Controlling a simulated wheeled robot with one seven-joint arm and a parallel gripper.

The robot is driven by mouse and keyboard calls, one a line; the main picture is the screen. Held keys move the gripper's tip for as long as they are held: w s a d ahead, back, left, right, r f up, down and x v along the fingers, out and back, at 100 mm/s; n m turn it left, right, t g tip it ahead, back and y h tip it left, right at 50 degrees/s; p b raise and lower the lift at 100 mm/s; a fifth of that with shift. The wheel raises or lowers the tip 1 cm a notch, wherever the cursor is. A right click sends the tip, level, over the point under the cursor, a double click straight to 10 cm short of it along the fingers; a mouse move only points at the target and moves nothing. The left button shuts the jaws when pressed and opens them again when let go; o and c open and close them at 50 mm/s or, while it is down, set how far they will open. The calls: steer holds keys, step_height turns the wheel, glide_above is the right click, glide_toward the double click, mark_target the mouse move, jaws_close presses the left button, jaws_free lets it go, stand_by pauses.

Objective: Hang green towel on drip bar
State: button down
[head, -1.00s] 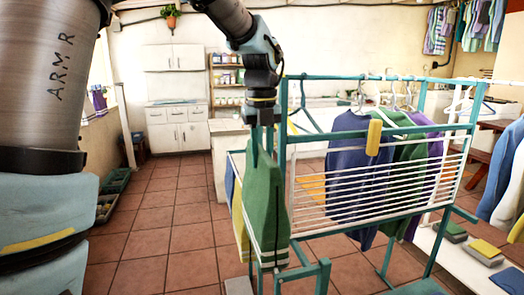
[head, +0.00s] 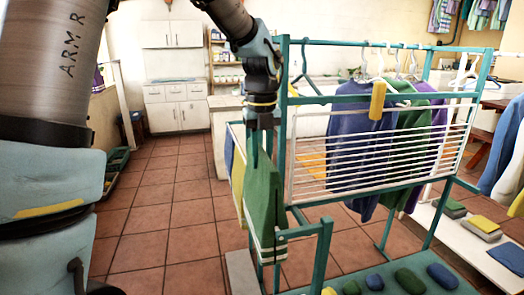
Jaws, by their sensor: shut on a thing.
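The green towel (head: 265,208), with pale stripes near its lower edge, hangs at the near left end of the teal rack. My gripper (head: 262,152) is shut on its top edge, pointing down. The towel hangs as two panels with a dark gap between them. A yellow cloth (head: 238,180) and a blue cloth (head: 229,150) hang just behind it on the rack's left side rail (head: 238,126). The towel covers the near part of that rail, so I cannot tell whether it rests on it.
The teal rack (head: 345,41) carries a white grille (head: 410,165), a yellow cloth (head: 377,100) and hanging sweaters (head: 355,140). A low teal frame (head: 322,250) juts out front right of the towel. Colored pads (head: 408,280) lie below right. Open tile floor (head: 165,235) is left.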

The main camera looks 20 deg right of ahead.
steer(key=shift+f+b, duration=2.7)
steer(key=shift+f, duration=3.5)
steer(key=c, duration=0.6)
jaws_free()
step_height(320, 180, up, 9)
steer(key=p, duration=0.9)
steer(key=shift+r+p, duration=0.1)
steer(key=shift+p, duration=0.25)
